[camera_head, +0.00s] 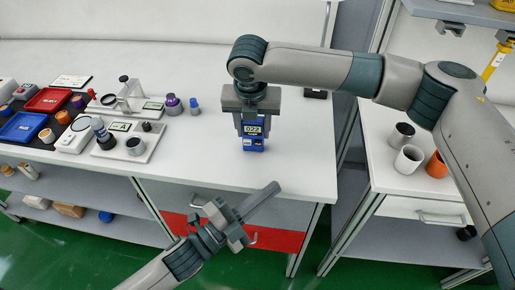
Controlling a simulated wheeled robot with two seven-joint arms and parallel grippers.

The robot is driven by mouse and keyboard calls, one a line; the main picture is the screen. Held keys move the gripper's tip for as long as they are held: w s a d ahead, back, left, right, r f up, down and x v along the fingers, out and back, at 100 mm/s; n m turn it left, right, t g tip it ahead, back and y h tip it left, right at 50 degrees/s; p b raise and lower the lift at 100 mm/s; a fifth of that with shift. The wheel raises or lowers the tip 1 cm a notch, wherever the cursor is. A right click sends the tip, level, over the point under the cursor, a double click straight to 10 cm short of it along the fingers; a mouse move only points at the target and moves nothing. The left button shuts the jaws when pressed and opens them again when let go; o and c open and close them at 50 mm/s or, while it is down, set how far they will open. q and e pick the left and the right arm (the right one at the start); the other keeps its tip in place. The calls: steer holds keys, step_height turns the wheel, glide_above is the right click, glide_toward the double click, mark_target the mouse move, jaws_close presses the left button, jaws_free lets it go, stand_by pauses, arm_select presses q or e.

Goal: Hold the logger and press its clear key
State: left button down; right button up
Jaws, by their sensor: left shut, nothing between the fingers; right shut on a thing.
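The logger (253,143) is a small blue device with a pale display reading what looks like 022 and small light keys below it. My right gripper (251,118) comes down from above and is shut on its upper part, holding it upright over the right part of the white table. I cannot tell whether its bottom touches the table. My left gripper (262,202) is shut and empty, lower in the picture, in front of the table's front edge and apart from the logger. Which key is the clear key is too small to tell.
Left on the table (290,165) stand a red tray (48,99), a blue tray (22,127), instruments and a purple-capped bottle (173,105). A side table at right holds several cups, one orange (436,165). The table right of the logger is clear.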

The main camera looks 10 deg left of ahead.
mark_target(258, 144)
arm_select(q)
steer(key=shift+s+a+r+m+t+y, duration=0.35)
steer(key=shift+s+a+m+t+y, duration=0.3)
steer(key=shift+m+y, duration=1.75)
steer(key=shift+s+a+r+m+t+y, duration=0.3)
steer(key=shift+s+a+m+t+y, duration=0.35)
steer(key=shift+m+y, duration=1.75)
steer(key=shift+s+a+r+m+t+y, duration=0.45)
steer(key=shift+s+m+y, duration=0.35)
steer(key=shift+m+y, duration=1.6)
steer(key=shift+w+d+f, duration=0.1)
steer(key=shift+f, duration=0.05)
steer(key=w, duration=0.9)
steer(key=w+a, duration=0.1)
steer(key=w, duration=0.3)
steer(key=shift+w, duration=0.4)
